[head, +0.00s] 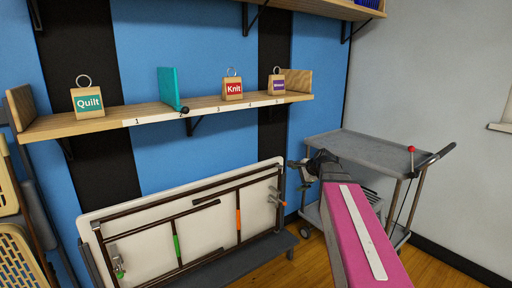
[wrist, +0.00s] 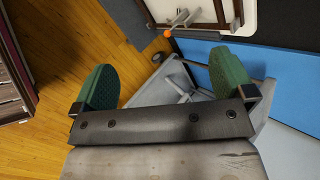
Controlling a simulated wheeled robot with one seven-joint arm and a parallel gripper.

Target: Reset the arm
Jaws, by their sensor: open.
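My arm (head: 359,235) with its pink cover reaches up from the lower right in the head view. My gripper (head: 302,172) is in front of the grey cart, near the right end of the folded table, and looks small and partly hidden there. In the wrist view my gripper (wrist: 160,86) shows two green pads spread wide apart, with nothing between them. It is open and empty. Part of the cart and the floor show beyond the pads.
A grey cart (head: 375,150) stands right of my gripper. A folded table (head: 150,235) leans on the wall.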

